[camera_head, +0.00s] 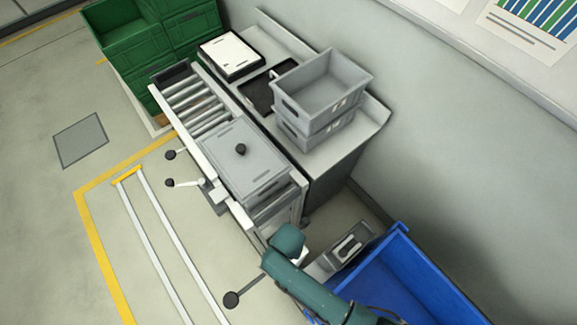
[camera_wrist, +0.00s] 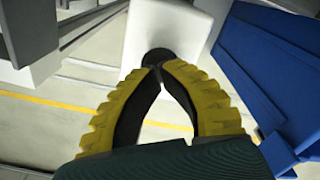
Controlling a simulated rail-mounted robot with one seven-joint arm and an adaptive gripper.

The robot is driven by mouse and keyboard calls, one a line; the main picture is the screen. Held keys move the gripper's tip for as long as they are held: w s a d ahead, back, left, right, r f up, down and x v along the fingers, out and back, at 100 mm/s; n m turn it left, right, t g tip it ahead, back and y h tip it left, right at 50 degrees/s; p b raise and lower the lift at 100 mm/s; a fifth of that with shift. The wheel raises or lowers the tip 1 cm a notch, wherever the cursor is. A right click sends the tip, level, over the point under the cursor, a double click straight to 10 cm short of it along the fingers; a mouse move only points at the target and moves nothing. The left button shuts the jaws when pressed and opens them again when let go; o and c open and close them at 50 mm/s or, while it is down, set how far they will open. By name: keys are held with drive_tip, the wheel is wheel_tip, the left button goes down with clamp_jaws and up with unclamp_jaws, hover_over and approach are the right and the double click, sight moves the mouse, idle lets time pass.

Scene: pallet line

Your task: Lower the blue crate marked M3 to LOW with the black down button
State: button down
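The blue crate (camera_head: 405,285) is at the lower right of the head view, partly cut off by the frame and partly covered by my arm. Its blue wall also fills the right of the wrist view (camera_wrist: 268,65). No M3 mark is readable. In the wrist view, my gripper (camera_wrist: 154,70) has its yellow-backed fingertips together with nothing between them. The tips are at a round black button (camera_wrist: 159,56) on a white post (camera_wrist: 175,22); whether they touch or press it I cannot tell. In the head view my teal wrist hides the fingers.
A grey box (camera_head: 345,250) stands between my arm and the bench. A roller conveyor (camera_head: 195,105) carries a lidded grey crate (camera_head: 245,160). Grey crates (camera_head: 320,90) stack on the bench. A black-knobbed lever (camera_head: 232,299) sticks out left of my arm. Floor at left is open.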

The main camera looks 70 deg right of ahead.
drive_tip(key=shift+f+b, duration=0.65)
drive_tip(key=shift+f, duration=0.45)
idle(4.0)
wheel_tip(320, 180, up, 7)
drive_tip(key=p, duration=0.8)
drive_tip(key=shift+r, duration=0.2)
drive_tip(key=shift+f, duration=0.25)
